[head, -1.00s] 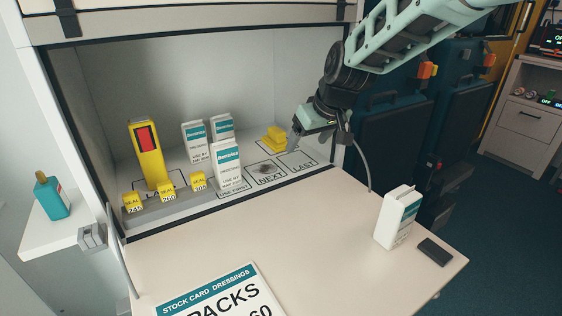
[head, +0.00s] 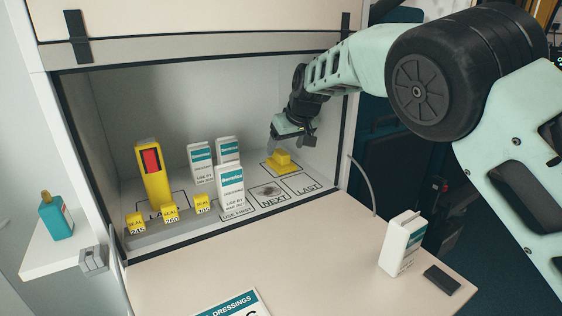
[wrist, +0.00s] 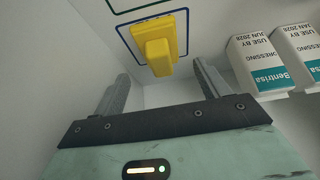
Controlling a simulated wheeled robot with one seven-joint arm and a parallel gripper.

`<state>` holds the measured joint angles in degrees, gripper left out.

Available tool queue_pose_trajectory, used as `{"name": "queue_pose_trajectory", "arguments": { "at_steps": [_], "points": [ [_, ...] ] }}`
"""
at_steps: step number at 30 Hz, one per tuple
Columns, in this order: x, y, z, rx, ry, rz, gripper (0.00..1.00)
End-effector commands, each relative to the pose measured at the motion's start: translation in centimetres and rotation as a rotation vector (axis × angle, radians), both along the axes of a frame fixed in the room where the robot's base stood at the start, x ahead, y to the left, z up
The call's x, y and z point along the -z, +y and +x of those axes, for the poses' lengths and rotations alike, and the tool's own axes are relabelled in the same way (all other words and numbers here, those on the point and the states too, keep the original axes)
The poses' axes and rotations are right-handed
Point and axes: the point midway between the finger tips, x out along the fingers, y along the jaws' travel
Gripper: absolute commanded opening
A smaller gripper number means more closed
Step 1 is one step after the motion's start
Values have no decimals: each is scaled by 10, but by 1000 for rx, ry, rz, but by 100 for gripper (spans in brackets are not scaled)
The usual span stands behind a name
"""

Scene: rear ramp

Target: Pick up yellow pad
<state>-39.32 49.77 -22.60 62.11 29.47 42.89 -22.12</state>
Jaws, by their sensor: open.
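The yellow pad (head: 281,160) sits on the cabinet floor at the right rear, in an outlined square behind the boxes marked NEXT and LAST. It has a wide base and a raised narrower block on top. My gripper (head: 297,140) is inside the cabinet, just above and to the right of the pad. In the wrist view the pad (wrist: 158,45) lies beyond the fingertips, roughly midway between them. My gripper (wrist: 160,85) is open with nothing between its fingers.
White dressing cartons (head: 230,190) stand left of the pad; they also show in the wrist view (wrist: 258,62). A yellow device (head: 152,172) and several yellow seal tags (head: 169,212) are further left. The cabinet's right wall is close to my gripper. Another carton (head: 402,243) stands on the counter.

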Motion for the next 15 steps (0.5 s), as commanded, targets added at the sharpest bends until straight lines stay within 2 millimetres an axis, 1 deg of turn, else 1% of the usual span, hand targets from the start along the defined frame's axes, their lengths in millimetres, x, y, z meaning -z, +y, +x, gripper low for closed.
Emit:
{"name": "queue_pose_trajectory", "arguments": {
  "at_steps": [4,6,9,12,15],
  "points": [
    [2,5,6,-1,1,-1,75],
    [16,7,10,0,3,-4,75],
    [29,12,17,-2,2,-3,75],
    [39,15,23,-1,0,-2,75],
    [44,17,25,-1,1,0,75]
  ]
}}
